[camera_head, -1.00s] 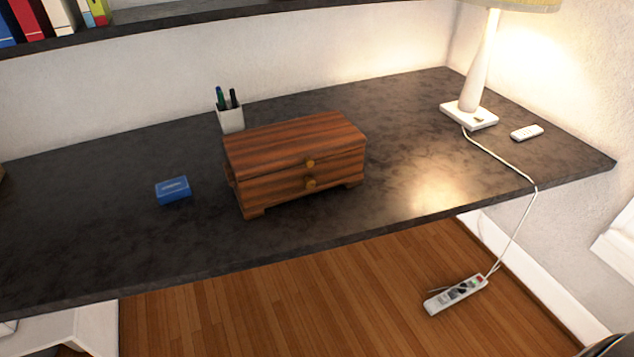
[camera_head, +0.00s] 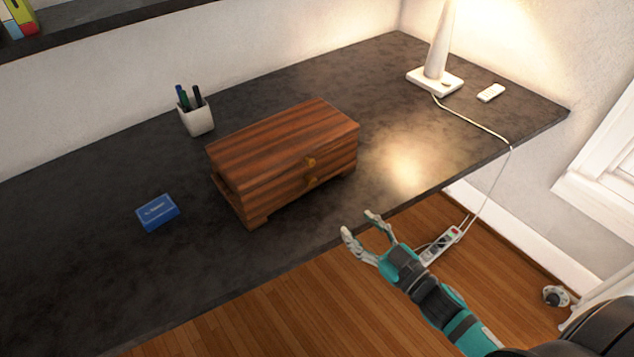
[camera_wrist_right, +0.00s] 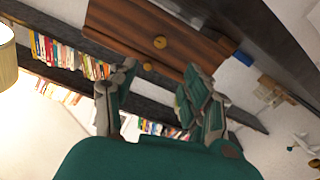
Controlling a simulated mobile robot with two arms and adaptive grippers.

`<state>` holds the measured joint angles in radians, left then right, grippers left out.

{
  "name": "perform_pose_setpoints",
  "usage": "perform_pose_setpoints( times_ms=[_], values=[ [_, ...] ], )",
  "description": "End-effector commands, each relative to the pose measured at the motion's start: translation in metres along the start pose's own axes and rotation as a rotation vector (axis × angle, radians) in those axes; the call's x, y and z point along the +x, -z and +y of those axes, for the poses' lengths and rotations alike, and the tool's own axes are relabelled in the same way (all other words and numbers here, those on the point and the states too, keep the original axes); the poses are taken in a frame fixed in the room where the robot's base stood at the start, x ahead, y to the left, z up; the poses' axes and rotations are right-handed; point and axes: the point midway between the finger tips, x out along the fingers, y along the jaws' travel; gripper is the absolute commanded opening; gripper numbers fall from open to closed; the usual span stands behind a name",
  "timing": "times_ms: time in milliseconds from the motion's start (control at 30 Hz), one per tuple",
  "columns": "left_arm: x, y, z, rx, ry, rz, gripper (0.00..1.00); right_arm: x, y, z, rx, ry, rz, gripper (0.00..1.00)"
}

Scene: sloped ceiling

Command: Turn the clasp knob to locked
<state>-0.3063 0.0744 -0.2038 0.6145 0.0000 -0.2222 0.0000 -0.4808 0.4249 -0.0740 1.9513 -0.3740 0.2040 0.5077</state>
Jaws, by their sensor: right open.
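A striped reddish-brown wooden box (camera_head: 262,160) stands on the dark desk. Two small brass-coloured knobs sit on its front, an upper knob (camera_head: 310,162) and a lower knob (camera_head: 311,181). I cannot tell which way the clasp knob is turned. In the right wrist view the box (camera_wrist_right: 135,22) shows with one knob (camera_wrist_right: 160,42) clear and the other lower, between my fingers. My right gripper (camera_head: 359,228) is open and empty at the desk's front edge, in front of the box and apart from it. My left gripper is not in view.
The dark desk (camera_head: 75,235) is bare in front of the box. A blue box (camera_head: 157,212) lies to its left, a white pen cup (camera_head: 196,118) stands behind it. A lamp (camera_head: 436,78) and a white remote (camera_head: 491,92) are at the right end. A power strip (camera_head: 442,245) lies below.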

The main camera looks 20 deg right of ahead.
Motion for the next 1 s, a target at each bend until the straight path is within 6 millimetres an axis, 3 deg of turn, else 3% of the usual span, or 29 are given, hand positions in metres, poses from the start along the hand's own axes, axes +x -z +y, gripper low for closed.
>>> perform_pose_setpoints(
  times_ms=[167,600,800,1000],
  values=[
    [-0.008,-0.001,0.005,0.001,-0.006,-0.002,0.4,0.04,0.004,0.001,-0.002,-0.001,0.005,0.49],
    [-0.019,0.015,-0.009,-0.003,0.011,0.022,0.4,0.13,0.002,0.001,-0.001,-0.002,0.0,0.49],
    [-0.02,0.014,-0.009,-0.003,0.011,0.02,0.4,0.151,0.0,0.0,0.0,-0.001,-0.001,0.49],
    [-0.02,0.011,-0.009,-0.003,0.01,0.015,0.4,0.155,-0.001,0.0,0.0,-0.001,-0.002,0.49]
  ],
)
